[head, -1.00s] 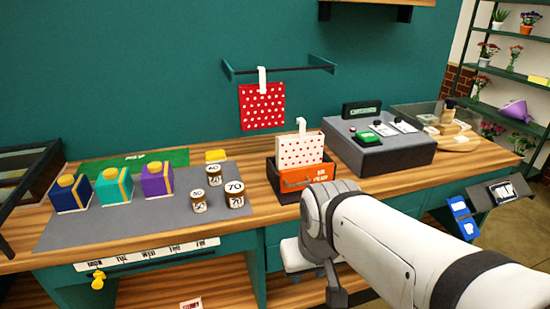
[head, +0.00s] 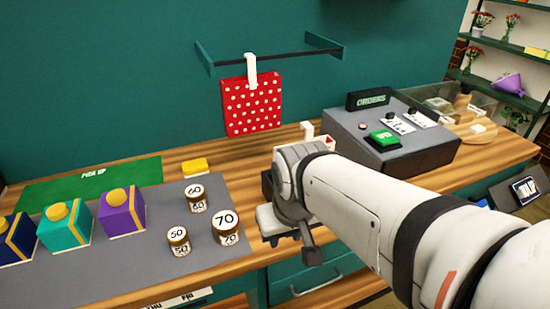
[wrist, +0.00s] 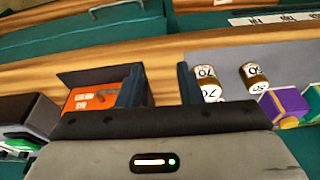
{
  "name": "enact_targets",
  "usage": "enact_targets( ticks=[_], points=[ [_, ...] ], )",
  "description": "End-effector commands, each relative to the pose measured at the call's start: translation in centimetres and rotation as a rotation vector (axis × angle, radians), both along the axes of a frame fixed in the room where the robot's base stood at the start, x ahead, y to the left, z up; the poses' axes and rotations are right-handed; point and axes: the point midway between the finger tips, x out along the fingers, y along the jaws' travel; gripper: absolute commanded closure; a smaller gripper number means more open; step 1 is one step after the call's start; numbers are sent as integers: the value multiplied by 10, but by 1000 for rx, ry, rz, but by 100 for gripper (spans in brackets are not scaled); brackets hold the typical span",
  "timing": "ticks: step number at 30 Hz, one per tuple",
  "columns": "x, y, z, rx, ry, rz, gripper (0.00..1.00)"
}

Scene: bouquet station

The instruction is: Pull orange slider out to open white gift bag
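The white gift bag (head: 328,143) is mostly hidden behind my arm in the head view; its white handle (head: 307,130) and a small top corner show. The orange slider (wrist: 88,101) shows in the wrist view, to the left of my gripper's fingers, with white lettering on it. In the head view my arm hides it. My gripper (wrist: 160,86) is open, its two dark fingers well apart, with only wooden counter visible between them. The left finger is close beside the orange slider; I cannot tell whether they touch.
A red dotted bag (head: 252,105) hangs from a wall rack. Brown jars marked 50, 60 and 70 (head: 226,227) stand left of my gripper on the grey mat (head: 150,250), near the purple box (head: 121,212). A grey console (head: 430,150) stands to the right.

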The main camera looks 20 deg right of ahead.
Motion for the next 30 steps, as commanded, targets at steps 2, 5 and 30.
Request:
enact_targets(
  ticks=[2,5,30],
  points=[
    [0,0,0,0,0,0,67],
    [0,0,0,0,0,1,67],
    [100,-109,3,-291,59,1333,67]
  ],
)
